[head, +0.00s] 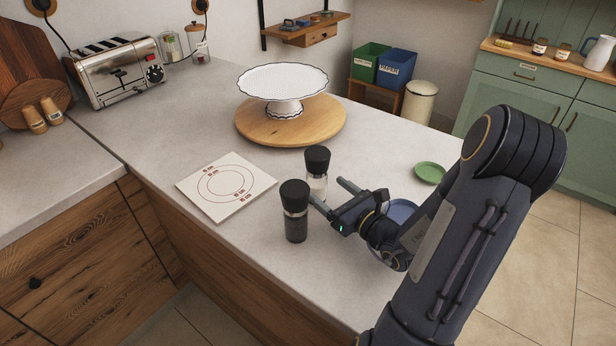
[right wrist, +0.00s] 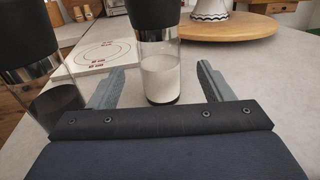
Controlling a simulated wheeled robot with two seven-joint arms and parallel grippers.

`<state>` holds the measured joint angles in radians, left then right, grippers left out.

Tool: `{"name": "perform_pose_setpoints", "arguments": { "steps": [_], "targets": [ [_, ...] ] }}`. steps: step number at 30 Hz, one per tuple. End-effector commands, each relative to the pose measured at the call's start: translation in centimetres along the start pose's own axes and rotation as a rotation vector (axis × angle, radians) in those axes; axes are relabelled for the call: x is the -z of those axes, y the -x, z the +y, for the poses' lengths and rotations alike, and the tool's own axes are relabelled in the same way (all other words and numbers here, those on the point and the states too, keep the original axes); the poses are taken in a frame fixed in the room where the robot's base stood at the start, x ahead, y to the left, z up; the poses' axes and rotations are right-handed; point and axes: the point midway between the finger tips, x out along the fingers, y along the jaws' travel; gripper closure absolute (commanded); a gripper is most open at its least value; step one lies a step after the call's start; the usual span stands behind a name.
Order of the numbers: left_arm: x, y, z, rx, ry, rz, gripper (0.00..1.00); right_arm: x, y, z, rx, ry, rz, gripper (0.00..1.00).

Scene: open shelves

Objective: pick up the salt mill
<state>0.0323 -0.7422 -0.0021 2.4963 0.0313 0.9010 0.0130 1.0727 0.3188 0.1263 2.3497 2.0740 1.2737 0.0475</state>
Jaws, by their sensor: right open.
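The salt mill (head: 317,181) is a clear glass mill with a black cap and white contents. It stands upright on the grey counter, partly behind the pepper mill in the head view. My right gripper (head: 328,194) is open and low over the counter, its fingers pointing at the salt mill. In the right wrist view the salt mill (right wrist: 160,75) stands between the two fingers' directions, at or just beyond the tips; contact cannot be told. The dark pepper mill (head: 295,215) stands just to the left, close to one finger. My left gripper is out of view.
A white card with printed circles (head: 226,187) lies left of the mills. A round wooden board (head: 250,128) carries a white cake stand (head: 283,82) behind them. A blue dish (head: 402,209) and green saucer (head: 430,172) are near my right arm. A toaster (head: 118,75) stands far left.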

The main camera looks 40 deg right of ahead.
Motion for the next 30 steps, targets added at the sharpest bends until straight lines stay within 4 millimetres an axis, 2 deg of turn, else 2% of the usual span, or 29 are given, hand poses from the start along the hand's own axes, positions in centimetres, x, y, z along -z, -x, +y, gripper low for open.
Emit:
{"name": "perform_pose_setpoints", "arguments": {
  "steps": [8,15,19,25,30],
  "targets": [
    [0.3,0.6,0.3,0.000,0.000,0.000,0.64,-0.3,-3.1,0.1,-0.001,-0.002,-0.001,0.27],
    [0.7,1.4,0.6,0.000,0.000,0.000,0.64,-0.5,-6.6,0.1,-0.003,-0.002,-0.001,0.27],
    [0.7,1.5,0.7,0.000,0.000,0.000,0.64,-0.3,-7.5,0.1,-0.001,-0.001,0.000,0.27],
    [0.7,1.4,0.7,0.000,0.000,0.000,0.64,-0.3,-7.5,0.0,0.000,0.000,0.000,0.27],
    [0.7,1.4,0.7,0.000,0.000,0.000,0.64,-0.3,-7.5,0.0,0.000,0.000,0.000,0.48]
  ]
}}
